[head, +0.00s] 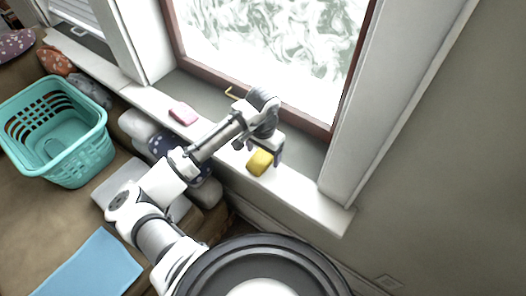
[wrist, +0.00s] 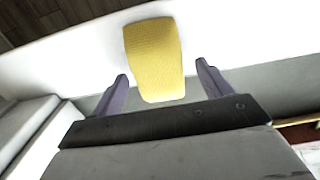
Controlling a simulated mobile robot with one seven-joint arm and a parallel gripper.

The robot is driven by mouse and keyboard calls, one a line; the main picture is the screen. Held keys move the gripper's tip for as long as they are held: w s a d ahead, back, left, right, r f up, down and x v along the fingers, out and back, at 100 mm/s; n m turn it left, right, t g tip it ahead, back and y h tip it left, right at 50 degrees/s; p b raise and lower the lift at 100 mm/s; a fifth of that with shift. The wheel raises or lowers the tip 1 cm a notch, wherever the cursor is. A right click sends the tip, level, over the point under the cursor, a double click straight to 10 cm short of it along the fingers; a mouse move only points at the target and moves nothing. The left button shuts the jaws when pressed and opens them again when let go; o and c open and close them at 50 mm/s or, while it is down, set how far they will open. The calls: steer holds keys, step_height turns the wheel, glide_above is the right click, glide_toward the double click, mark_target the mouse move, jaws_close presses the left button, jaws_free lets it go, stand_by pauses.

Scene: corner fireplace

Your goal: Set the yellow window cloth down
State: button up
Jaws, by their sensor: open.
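The yellow window cloth (head: 260,162) is a small folded block on the white window sill (head: 300,192), near my gripper (head: 264,149). In the wrist view the cloth (wrist: 154,58) lies ahead of and between the two purple fingers of my gripper (wrist: 162,84). The fingers are spread apart, with a gap on each side of the cloth, and neither touches it. In the wrist view the cloth appears to rest on the white sill (wrist: 235,35). In the head view my gripper partly hides the area around the cloth.
A pink cloth (head: 183,113) lies further left on the sill. The window frame (head: 310,122) rises behind. A turquoise basket (head: 88,150), cushions (head: 138,125) and a blue cloth (head: 92,268) are at the left. The sill right of the yellow cloth is clear.

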mark_target(263, 154)
steer(key=shift+r, duration=0.1)
step_height(263, 154, up, 12)
steer(key=b, duration=0.1)
stand_by(0.4)
steer(key=shift+r, duration=0.15)
